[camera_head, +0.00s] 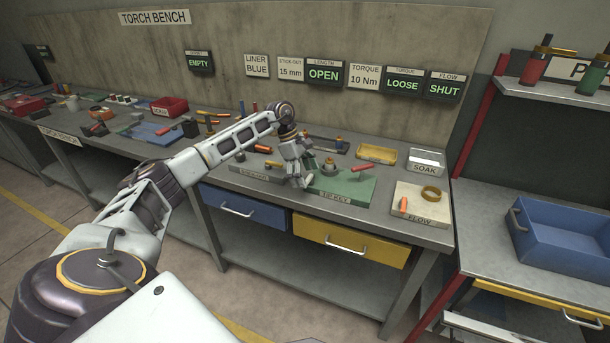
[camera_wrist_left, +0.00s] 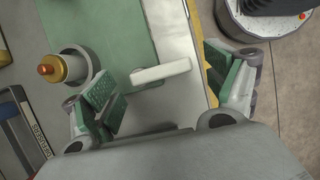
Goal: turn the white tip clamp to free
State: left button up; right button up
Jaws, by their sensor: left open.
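The white clamp (camera_wrist_left: 160,73) shows in the left wrist view as a short white lever, lying crosswise in the gap between my left gripper's fingers. It appears apart from both. My left gripper (camera_wrist_left: 165,86) is open, with green pads on its fingers. In the head view my left gripper (camera_head: 302,180) is low over the left edge of the green TIP KEY board (camera_head: 345,190), and I cannot make out the clamp there. A brass piece with an orange top (camera_wrist_left: 52,67) stands in a grey ring left of the gripper. My right gripper is not in view.
A red-handled tool (camera_head: 362,168) lies on the green board. A pale FLOW board (camera_head: 422,208) with a ring is to its right. A yellow tray (camera_head: 376,153) is behind. The signs read LENGTH OPEN (camera_head: 323,73), TORQUE LOOSE (camera_head: 403,84) and FLOW SHUT (camera_head: 444,88).

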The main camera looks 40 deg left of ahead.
pick_arm(q)
jog(key=v, duration=1.2)
dwell(0.3)
jog(key=shift+d, duration=0.1)
dwell(0.4)
